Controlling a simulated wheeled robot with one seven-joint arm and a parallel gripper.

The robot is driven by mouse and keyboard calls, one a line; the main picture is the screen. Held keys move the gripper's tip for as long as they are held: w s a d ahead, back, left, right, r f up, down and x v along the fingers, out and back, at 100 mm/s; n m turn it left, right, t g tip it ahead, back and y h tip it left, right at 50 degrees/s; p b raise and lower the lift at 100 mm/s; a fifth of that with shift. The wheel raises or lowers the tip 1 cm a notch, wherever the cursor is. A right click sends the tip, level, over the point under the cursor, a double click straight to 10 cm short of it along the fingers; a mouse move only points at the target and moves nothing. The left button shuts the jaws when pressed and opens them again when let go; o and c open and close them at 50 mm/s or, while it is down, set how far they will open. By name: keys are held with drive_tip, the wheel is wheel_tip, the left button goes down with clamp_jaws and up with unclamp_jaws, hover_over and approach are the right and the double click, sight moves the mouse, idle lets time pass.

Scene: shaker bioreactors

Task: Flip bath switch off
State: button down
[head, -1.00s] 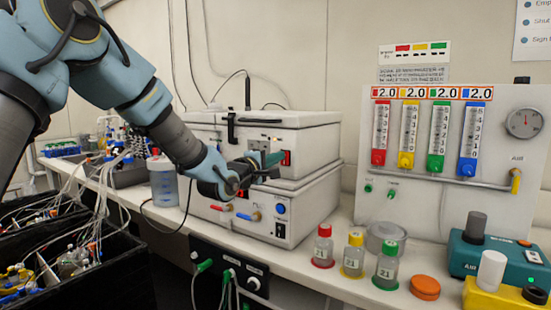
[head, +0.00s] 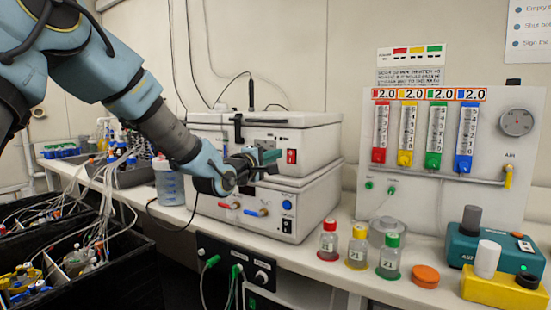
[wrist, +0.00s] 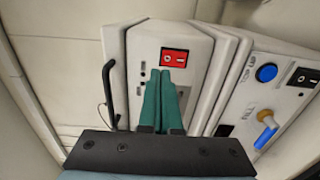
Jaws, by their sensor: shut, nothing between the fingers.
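A red rocker switch (head: 291,156) with white marks sits on the front of the upper white box (head: 312,137). In the wrist view the red switch (wrist: 174,58) lies just beyond my fingertips. My gripper (head: 279,155) is in front of the box, just left of the switch in the head view. Its green fingers (wrist: 162,74) are together and hold nothing. I cannot tell whether the tips touch the box. A black rocker switch (head: 286,226) is on the lower white box (head: 318,205), below a blue button (head: 287,205). The pictures do not make clear which switch is the bath's.
Red and blue valve handles (head: 250,211) stick out from the lower box. A black handle (wrist: 109,90) stands beside the fingers. Three capped bottles (head: 357,247) stand on the bench to the right. A flowmeter panel (head: 450,160) stands behind them.

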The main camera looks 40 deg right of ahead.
drive_tip(key=b+v, duration=0.2)
drive_tip(key=v, duration=0.6)
drive_tip(key=shift+a+r, duration=0.35)
drive_tip(key=shift+r, duration=0.3)
drive_tip(key=w+a+f+m+t+y, duration=0.1)
drive_tip(key=w+a+f+y, duration=0.35)
drive_tip(key=a, duration=0.45)
drive_tip(key=w+a+f+t+y, duration=0.1)
drive_tip(key=w+a+f+y, duration=0.4)
drive_tip(key=a, duration=0.4)
drive_tip(key=w+a+f+m+t+y, duration=0.1)
drive_tip(key=w+a+f+y, duration=0.2)
drive_tip(key=a+f, duration=0.45)
drive_tip(key=s+a+f+g+y, duration=0.1)
drive_tip(key=s+a, duration=0.3)
drive_tip(key=a, duration=0.4)
drive_tip(key=s+a+f+m+g+y, duration=0.1)
drive_tip(key=s+a+f+g+y, duration=0.1)
drive_tip(key=a, duration=0.7)
drive_tip(key=s+a+f+m+g+y, duration=0.1)
drive_tip(key=s+a+f+g+y, duration=0.1)
drive_tip(key=s+a+f, duration=0.2)
drive_tip(key=s+a, duration=0.2)
drive_tip(key=a, duration=0.2)
drive_tip(key=shift+a+g, duration=0.3)
drive_tip(key=shift+g, duration=0.1)
drive_tip(key=shift+s, duration=0.1)
